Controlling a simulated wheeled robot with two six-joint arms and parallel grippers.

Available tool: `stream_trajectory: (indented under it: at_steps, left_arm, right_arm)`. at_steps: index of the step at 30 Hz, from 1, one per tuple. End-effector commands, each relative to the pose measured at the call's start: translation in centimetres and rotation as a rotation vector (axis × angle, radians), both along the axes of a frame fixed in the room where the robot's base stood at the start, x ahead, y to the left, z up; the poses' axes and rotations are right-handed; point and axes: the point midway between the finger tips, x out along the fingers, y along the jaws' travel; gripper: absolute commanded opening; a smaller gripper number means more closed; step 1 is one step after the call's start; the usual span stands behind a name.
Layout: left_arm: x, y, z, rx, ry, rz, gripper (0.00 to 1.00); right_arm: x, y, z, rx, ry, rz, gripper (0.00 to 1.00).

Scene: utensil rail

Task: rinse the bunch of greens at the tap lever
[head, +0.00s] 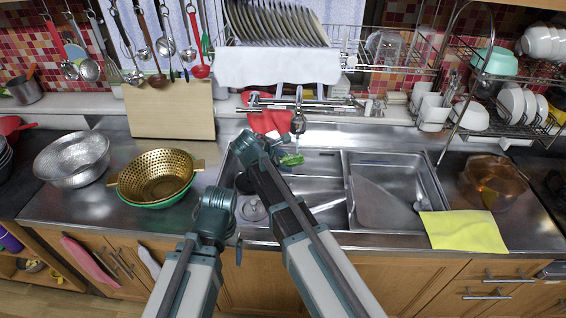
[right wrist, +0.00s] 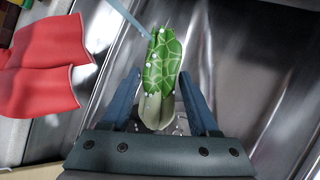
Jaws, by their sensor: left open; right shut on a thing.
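The bunch of greens (head: 292,159) is over the left sink basin, just below the tap (head: 298,121). My right gripper (head: 279,152) is shut on it; the gripper's wrist partly hides the hold in the head view. In the right wrist view the greens (right wrist: 162,70) point away between the two fingers, pale stems nearest me. A thin pale-blue stream (right wrist: 128,18) meets their upper left side, and small white drops dot the leaves. The tap lever cannot be told apart from the tap.
A gold colander (head: 156,175) and a steel colander (head: 72,158) stand left of the sink. A yellow cloth (head: 463,231) lies over the front edge at right. The right basin (head: 393,190) holds a grey board.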

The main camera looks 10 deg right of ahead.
Motion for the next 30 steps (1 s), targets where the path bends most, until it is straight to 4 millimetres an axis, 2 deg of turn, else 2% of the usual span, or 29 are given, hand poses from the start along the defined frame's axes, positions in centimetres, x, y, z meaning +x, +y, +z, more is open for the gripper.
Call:
stream_trajectory:
  at_steps: [6, 17, 30]
  left_arm:
    - [0.0, 0.0, 0.0, 0.000, 0.000, 0.000, 0.85]
    - [0.0, 0.0, 0.0, 0.000, 0.000, 0.000, 0.85]
    - [0.0, 0.0, 0.0, 0.000, 0.000, 0.000, 0.85]
  right_arm:
    - [0.4, 0.7, 0.0, 0.000, -0.001, 0.001, 0.01]
    - [0.2, 0.7, 0.0, 0.000, 0.000, 0.000, 0.01]
    - [-2.4, 1.9, 0.0, -0.001, 0.000, 0.000, 0.01]
